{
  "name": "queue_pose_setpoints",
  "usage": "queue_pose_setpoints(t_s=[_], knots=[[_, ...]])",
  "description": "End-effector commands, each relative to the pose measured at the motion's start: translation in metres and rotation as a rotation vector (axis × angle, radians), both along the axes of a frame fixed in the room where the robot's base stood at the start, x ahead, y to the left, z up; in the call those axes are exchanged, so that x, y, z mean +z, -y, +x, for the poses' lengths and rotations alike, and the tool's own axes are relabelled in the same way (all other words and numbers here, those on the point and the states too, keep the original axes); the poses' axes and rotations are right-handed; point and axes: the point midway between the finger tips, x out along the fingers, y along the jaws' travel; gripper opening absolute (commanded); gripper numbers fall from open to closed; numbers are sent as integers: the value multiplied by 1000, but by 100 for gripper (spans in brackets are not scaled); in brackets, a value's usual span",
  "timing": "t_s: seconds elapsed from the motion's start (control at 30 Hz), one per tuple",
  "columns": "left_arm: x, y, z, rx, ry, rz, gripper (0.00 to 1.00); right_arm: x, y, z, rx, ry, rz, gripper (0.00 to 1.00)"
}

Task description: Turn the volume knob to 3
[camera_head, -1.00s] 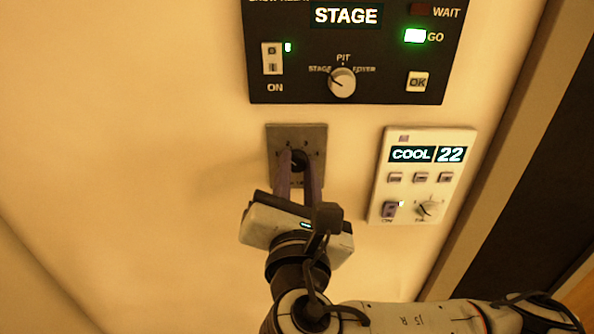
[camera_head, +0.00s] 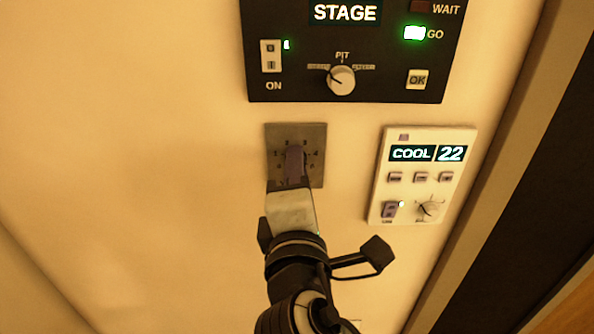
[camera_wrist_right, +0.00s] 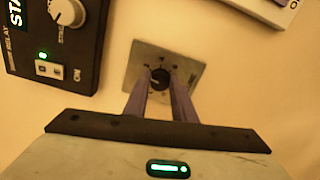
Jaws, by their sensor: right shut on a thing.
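The volume knob is a small black round knob (camera_wrist_right: 160,78) on a grey metal plate (camera_head: 314,134) with small numbers around it. The plate also shows in the right wrist view (camera_wrist_right: 192,66). My right gripper (camera_head: 294,156) is shut on the knob, with one purple-grey finger on each side of it in the right wrist view (camera_wrist_right: 160,84). In the head view the fingers are edge-on and hide the knob. I cannot read which number its pointer faces. My left gripper is not in view.
Above the plate is a black panel (camera_head: 400,60) with a STAGE display, a switch and a selector dial (camera_head: 341,80). To the right is a white thermostat panel (camera_head: 378,190) reading COOL 22. The wall to the left is clear.

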Motion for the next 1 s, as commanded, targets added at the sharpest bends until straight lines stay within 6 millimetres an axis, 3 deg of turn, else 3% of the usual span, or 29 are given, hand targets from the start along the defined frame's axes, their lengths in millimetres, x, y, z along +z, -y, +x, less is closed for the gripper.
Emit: queue_pose_setpoints(t_s=[0.43,1.0], knots=[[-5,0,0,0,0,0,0,-2,0,0,-1,-3,253,1],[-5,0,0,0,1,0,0,-1,-1,0,2,-1,298,1]])
